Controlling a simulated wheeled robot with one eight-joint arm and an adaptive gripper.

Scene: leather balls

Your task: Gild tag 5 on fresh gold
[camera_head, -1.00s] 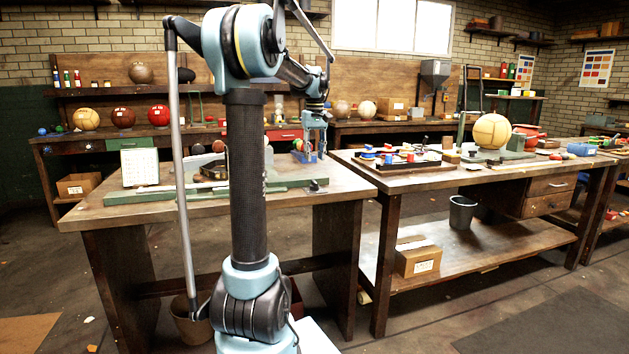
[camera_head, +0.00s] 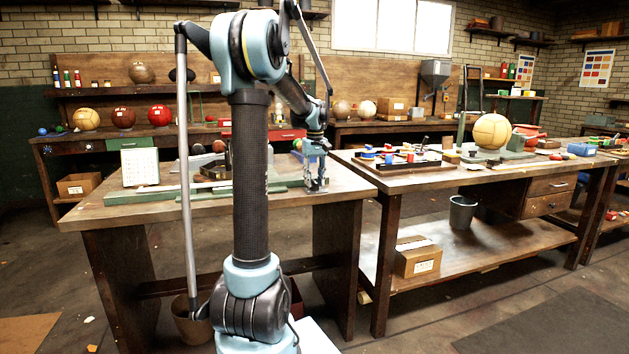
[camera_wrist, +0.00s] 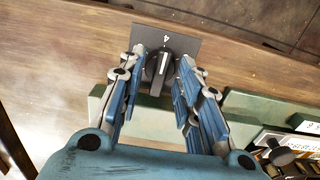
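My gripper (camera_head: 316,185) is low over the right end of the left bench. In the wrist view its fingers (camera_wrist: 161,75) are open, one on each side of a black knob (camera_wrist: 157,73) with a white pointer line. The knob sits on a dark square plate (camera_wrist: 184,47) with a small white mark that looks like a 4. I cannot tell whether the fingers touch the knob. No tag 5 or gold can be made out. A white sheet with rows of small print (camera_head: 140,167) stands on the left bench.
Green bars (camera_wrist: 250,105) lie beside the knob plate, with a pale labelled piece (camera_wrist: 305,124) at right. My arm hides part of the left bench (camera_head: 110,212). The right bench holds a tan ball (camera_head: 491,132) and a dark tray with coloured pots (camera_head: 400,160).

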